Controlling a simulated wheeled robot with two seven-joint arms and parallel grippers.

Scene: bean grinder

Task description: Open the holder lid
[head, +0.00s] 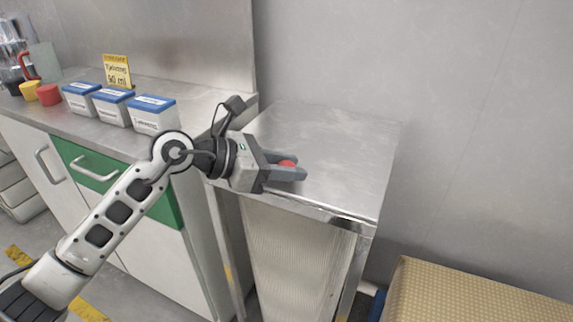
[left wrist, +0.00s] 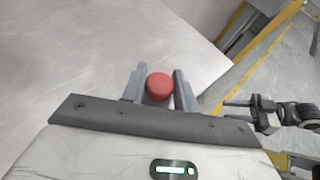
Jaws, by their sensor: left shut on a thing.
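My left gripper (head: 286,167) is over the front part of the steel top (head: 335,145) of a cabinet. Its two fingers are shut on a small red round piece (head: 287,164). In the left wrist view the red piece (left wrist: 159,86) sits between the fingertips (left wrist: 158,90), with a finger on each side. The steel surface (left wrist: 95,75) lies behind it there. I cannot tell whether the red piece is fixed to the steel top or is loose. No separate lid is clear to see.
Left of the steel cabinet is a counter (head: 75,108) with several blue-lidded boxes (head: 112,102), a yellow sign (head: 117,71), and red (head: 48,94) and yellow cups. A tan textured surface (head: 470,295) is at lower right. A grey wall stands behind.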

